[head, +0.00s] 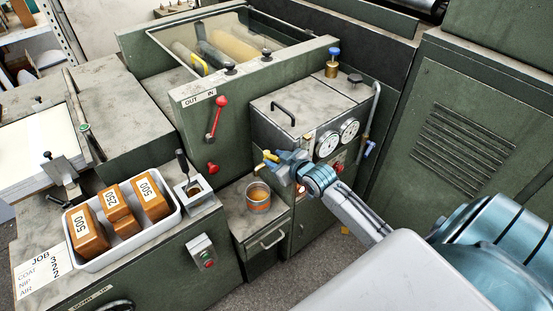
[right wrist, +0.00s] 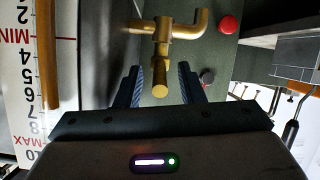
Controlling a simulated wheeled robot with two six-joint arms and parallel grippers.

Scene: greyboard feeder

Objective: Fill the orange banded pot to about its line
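The orange banded pot (head: 258,199) stands upright on a grey ledge below the machine's gauge panel. Brown stuff shows inside it, but its line and exact level are too small to read. A brass tap (right wrist: 165,40) shows in the right wrist view, and part of it is yellow in the head view (head: 270,157). My right gripper (head: 276,165) is at the tap, above and right of the pot. In the right wrist view its fingers (right wrist: 162,88) are apart, with the tap's brass end between them and gaps on both sides. My left gripper is out of view.
A white tray (head: 130,249) with several numbered brown blocks sits on the left bench. A small square holder (head: 197,192) stands left of the pot. A scale marked MIN (right wrist: 22,75) and a red button (right wrist: 229,24) flank the tap. Pressure gauges (head: 338,138) are close to my right wrist.

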